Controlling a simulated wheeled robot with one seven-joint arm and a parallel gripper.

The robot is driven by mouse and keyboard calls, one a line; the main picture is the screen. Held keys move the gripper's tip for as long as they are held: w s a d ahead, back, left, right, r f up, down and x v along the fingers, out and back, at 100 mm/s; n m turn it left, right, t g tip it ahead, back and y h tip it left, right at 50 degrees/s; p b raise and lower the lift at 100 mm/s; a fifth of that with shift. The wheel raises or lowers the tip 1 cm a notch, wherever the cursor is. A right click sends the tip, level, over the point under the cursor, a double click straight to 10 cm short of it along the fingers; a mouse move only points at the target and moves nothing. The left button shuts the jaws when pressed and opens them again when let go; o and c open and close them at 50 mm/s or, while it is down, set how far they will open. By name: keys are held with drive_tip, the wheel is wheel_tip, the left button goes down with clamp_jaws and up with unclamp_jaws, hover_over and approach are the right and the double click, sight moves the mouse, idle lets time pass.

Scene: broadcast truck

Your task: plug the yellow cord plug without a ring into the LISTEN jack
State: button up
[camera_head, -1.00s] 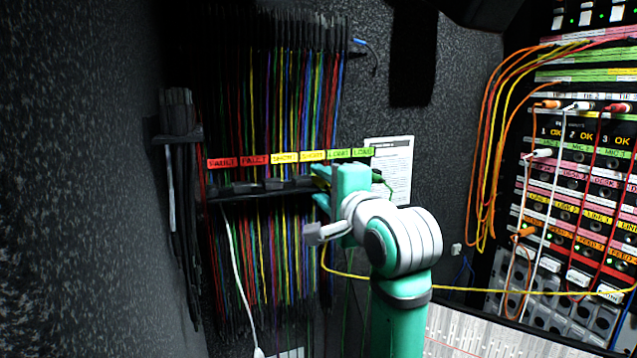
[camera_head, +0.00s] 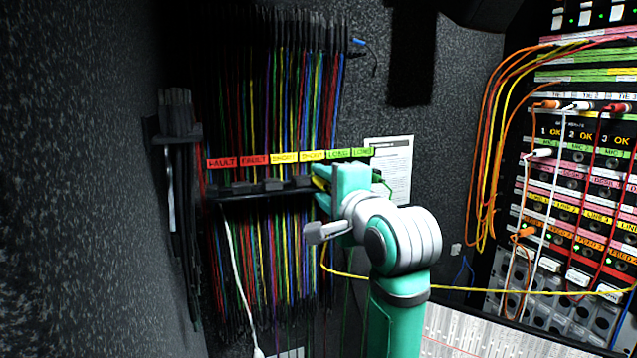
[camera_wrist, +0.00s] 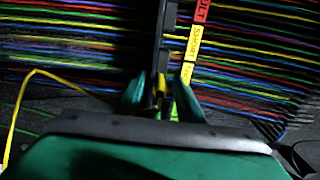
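My gripper (camera_head: 322,188) is at the right part of the black cord holder (camera_head: 262,189), below the yellow and green labels. In the wrist view my gripper (camera_wrist: 160,90) has its teal fingers apart, one on each side of a yellow plug (camera_wrist: 160,85). A gap seems to show beside the plug; contact is not clear. Whether this plug has a ring cannot be told. A yellow cord (camera_head: 350,275) hangs below the gripper and runs right. The jack panel (camera_head: 570,200) is at the right; I cannot make out a LISTEN label.
Many coloured cords hang above and below the holder, close to the gripper. Red FAULT labels (camera_head: 222,162) mark its left part. A white sheet (camera_head: 402,165) is on the wall behind. Orange, red and white patch cords cross the jack panel. A sloped console (camera_head: 465,335) lies at lower right.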

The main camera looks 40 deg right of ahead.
idle(0.4)
clamp_jaws()
drive_tip(key=o, duration=0.7)
unclamp_jaws()
drive_tip(key=v, duration=1.1)
drive_tip(key=shift+w+f, duration=0.1)
drive_tip(key=shift+w, duration=0.05)
